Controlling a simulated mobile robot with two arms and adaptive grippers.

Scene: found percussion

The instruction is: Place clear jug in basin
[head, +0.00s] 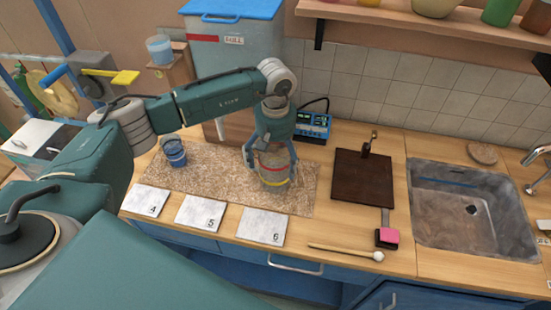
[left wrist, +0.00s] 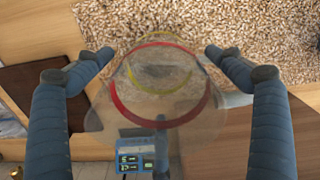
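The clear jug (head: 274,174), see-through with a red band and a yellow band, stands on the speckled mat. My left gripper (head: 271,172) is over it from above, one finger on each side. In the left wrist view the jug (left wrist: 160,110) lies between the fingertips (left wrist: 160,54), which look spread with small gaps beside it; I see no clear contact. The basin (head: 440,218), a grey metal sink with a dark drain, is set into the counter at the right and is empty. My right gripper is not in view.
A dark board (head: 362,180) and a pink-headed block (head: 387,237) lie between jug and basin. A mallet (head: 345,251) and numbered tiles (head: 262,227) lie in front. A small blue bucket (head: 175,153) stands left, a blue device (head: 312,126) behind. A faucet (head: 535,157) overhangs the basin's right side.

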